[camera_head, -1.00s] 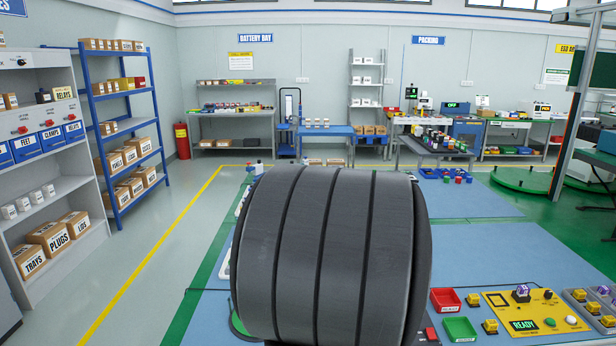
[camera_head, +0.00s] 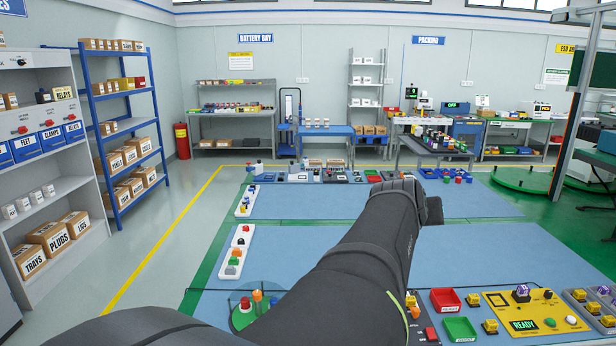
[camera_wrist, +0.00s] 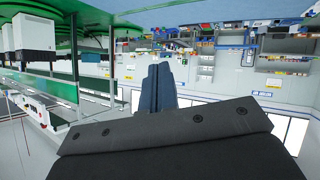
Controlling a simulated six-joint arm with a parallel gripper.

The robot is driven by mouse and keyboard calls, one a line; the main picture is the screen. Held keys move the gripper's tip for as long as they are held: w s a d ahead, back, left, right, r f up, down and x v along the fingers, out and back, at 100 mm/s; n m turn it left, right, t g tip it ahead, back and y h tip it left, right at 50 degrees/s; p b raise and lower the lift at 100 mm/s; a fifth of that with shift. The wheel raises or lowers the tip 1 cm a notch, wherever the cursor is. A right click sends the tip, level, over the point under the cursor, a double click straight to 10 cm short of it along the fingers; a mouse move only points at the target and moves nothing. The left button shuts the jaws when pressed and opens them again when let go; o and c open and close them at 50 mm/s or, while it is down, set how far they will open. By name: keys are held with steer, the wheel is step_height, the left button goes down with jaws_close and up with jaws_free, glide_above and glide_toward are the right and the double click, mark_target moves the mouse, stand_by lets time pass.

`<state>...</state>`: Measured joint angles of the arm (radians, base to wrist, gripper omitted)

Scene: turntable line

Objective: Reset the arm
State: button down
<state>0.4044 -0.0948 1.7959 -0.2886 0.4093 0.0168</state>
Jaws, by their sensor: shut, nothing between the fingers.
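My gripper (camera_wrist: 158,82) shows in the wrist view as two dark blue-grey fingers lying side by side, shut with nothing between them. The dark housing of my own wrist fills the lower middle of that view. In the head view my dark arm reaches from the bottom edge up and away over the blue work surface (camera_head: 285,243). Its far end is a dark wrist near the middle right. The fingers cannot be made out there.
In the head view, a yellow panel (camera_head: 538,310) reading READY, a red bin (camera_head: 446,300) and a green bin (camera_head: 460,330) lie at lower right. The wrist view looks upside down, with a green-framed line at left.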

steer(key=s+r, duration=0.3)
steer(key=s, duration=0.1)
steer(key=s+a+f+g+y, duration=0.1)
steer(key=s+a+f, duration=0.3)
steer(key=s+f, duration=0.4)
steer(key=s+a+f+m+g+y, duration=0.1)
steer(key=s+a+f+g, duration=0.1)
steer(key=s+a+f, duration=0.3)
steer(key=s+a+f+m+g+y, duration=0.1)
steer(key=s+a+f, duration=0.4)
steer(key=s+f, duration=0.6)
steer(key=shift+s+a+f+g+y, duration=0.15)
steer(key=shift+f+g+y, duration=0.35)
steer(key=shift+f, duration=0.45)
